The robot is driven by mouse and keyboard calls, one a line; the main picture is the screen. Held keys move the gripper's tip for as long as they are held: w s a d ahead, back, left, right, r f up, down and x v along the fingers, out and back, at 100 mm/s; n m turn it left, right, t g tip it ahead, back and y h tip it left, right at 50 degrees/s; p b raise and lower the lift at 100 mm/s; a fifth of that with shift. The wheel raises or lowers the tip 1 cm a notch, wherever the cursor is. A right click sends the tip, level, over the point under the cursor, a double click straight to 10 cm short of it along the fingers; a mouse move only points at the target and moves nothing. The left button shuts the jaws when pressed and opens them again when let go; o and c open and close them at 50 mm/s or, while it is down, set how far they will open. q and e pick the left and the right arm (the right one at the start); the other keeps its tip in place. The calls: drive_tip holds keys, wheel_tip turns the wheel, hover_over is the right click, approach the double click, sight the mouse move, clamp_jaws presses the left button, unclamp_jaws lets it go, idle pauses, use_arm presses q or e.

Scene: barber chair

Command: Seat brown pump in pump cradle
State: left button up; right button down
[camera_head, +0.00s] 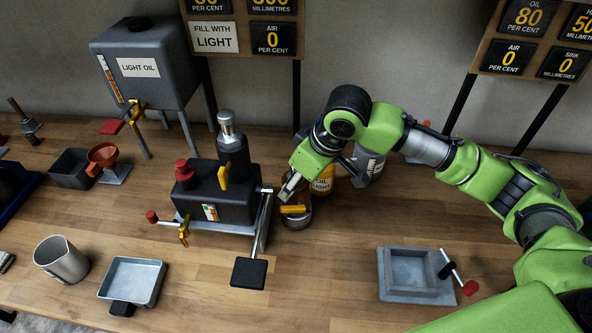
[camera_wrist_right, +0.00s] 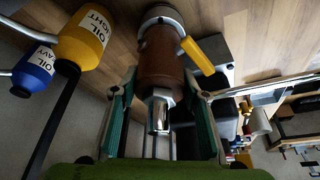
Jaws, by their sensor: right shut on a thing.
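The brown pump (camera_wrist_right: 162,55) is a brown cylinder with a metal tip, a pale collar and a yellow lever. In the wrist view my right gripper (camera_wrist_right: 160,88) has its fingers on both sides of it. In the head view my right gripper (camera_head: 288,190) is just right of the black tank, with the pump's metal collar (camera_head: 297,222) and yellow lever showing below. Whether its base touches the table is unclear. A grey square-recessed fixture (camera_head: 388,290) with a red-handled clamp, seemingly the pump cradle, sits empty at front right. My left gripper is out of view.
The black tank (camera_head: 190,205) carries a dark pump (camera_head: 231,150) and a pedal arm (camera_head: 249,272) close beside my gripper. The table between pump and grey fixture is clear.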

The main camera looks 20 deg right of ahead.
drive_tip(key=shift+w+f, duration=0.15)
drive_tip(key=shift+f, duration=0.25)
drive_tip(key=c, duration=1.4)
unclamp_jaws()
drive_tip(key=shift+f, duration=0.25)
drive_tip(key=shift+o, duration=1)
drive_tip(key=shift+s, duration=0.2)
drive_tip(key=shift+r, duration=0.15)
